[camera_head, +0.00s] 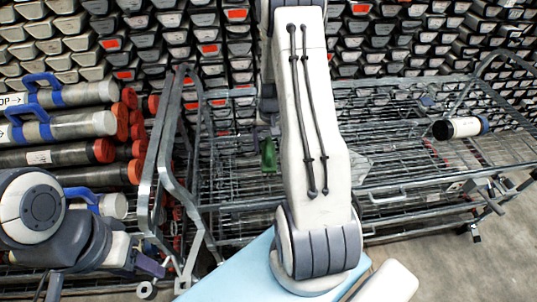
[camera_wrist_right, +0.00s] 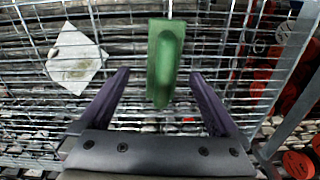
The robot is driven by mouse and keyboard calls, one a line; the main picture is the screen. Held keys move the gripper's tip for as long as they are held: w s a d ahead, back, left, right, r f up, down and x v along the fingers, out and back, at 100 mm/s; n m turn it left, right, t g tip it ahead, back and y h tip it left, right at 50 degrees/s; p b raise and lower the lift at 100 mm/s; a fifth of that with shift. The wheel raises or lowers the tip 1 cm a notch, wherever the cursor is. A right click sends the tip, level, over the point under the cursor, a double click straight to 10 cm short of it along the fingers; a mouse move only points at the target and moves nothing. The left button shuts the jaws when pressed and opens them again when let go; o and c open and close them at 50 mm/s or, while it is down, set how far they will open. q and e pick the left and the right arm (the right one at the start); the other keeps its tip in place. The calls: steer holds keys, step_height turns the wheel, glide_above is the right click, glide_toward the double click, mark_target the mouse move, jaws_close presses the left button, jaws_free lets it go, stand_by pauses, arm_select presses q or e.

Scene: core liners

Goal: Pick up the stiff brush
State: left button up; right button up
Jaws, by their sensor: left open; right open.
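The green object, which I take for the stiff brush (camera_head: 268,155), is on the wire mesh of the cart, just left of my right arm in the head view. In the right wrist view the green brush (camera_wrist_right: 165,55) points toward me, its near end between my fingertips. My right gripper (camera_wrist_right: 160,76) is open, with a purple finger on each side of the brush and gaps left and right. In the head view the arm mostly hides the right gripper. My left gripper (camera_head: 150,265) is open at lower left, near the cart's end frame and away from the brush. Its fingers are partly hidden.
The wire-mesh cart (camera_head: 400,185) carries a white tube with a black end (camera_head: 462,127) at right. A whitish flat piece (camera_wrist_right: 76,53) lies on the mesh. Core tubes with blue handles (camera_head: 60,125) are stacked at left, beside the metal end frame (camera_head: 165,150). Racked liners fill the back.

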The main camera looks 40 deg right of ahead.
steer(key=f+p, duration=0.1)
steer(key=f, duration=0.1)
steer(key=f+p, duration=0.1)
steer(key=f, duration=0.2)
steer(key=shift+w+a+f, duration=0.15)
steer(key=shift+w, duration=0.05)
steer(key=shift+f, duration=0.4)
jaws_close()
